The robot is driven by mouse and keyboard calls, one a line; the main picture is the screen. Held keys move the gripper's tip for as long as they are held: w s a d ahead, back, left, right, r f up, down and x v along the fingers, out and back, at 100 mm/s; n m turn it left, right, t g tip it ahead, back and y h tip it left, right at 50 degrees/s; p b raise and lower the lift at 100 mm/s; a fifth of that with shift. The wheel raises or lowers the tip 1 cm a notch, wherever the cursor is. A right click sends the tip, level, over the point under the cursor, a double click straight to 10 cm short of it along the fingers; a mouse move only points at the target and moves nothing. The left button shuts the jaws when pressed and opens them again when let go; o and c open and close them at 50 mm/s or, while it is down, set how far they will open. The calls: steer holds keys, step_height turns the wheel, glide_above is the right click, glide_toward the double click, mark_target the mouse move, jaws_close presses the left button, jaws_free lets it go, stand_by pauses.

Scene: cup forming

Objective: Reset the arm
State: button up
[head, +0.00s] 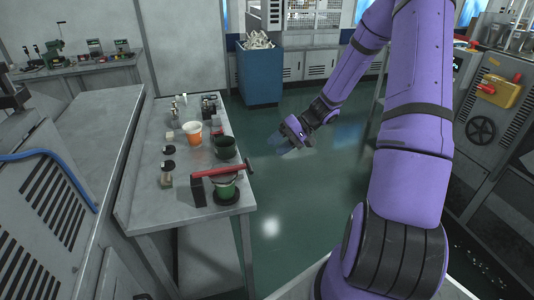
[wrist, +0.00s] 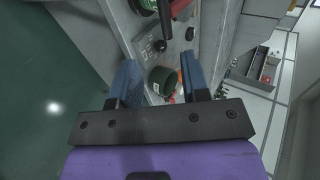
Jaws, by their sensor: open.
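My purple arm reaches forward from the right side of the head view. My gripper (head: 289,147) hangs over the open green floor, to the right of the grey work table (head: 140,210) and apart from it. In the wrist view my gripper (wrist: 160,75) has its two blue fingers spread wide, with nothing held between them. A dark green cup (wrist: 163,80) shows beyond the fingers in that view, not touching them. In the head view a dark green cup (head: 225,147) stands near the table's right edge.
A red-handled press (head: 222,172) stands at the table's near right corner. An orange-and-white cup (head: 193,132), jars and small bottles stand on the table. A blue bin (head: 260,75) stands at the back. Machinery with a yellow box (head: 499,91) is at right. The middle floor is clear.

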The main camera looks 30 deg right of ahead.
steer(key=shift+s+d+r, duration=0.15)
steer(key=shift+d+r, duration=0.2)
steer(key=shift+d, duration=0.1)
stand_by(0.3)
steer(key=s+a+r+n+g+h, duration=0.2)
steer(key=s+a+r+g+h, duration=0.15)
steer(key=a+r, duration=0.5)
steer(key=s+a+r+t+h, duration=0.2)
steer(key=s+r+h, duration=0.1)
steer(key=s+r, duration=0.7)
steer(key=s+a+r+n+t+h, duration=0.1)
steer(key=s+a+r+t+h, duration=0.2)
steer(key=s+r, duration=0.6)
steer(key=shift+s+a+r+n+h, duration=0.35)
steer(key=shift+s+h, duration=0.1)
steer(key=shift+s, duration=0.55)
steer(key=shift+w, duration=0.1)
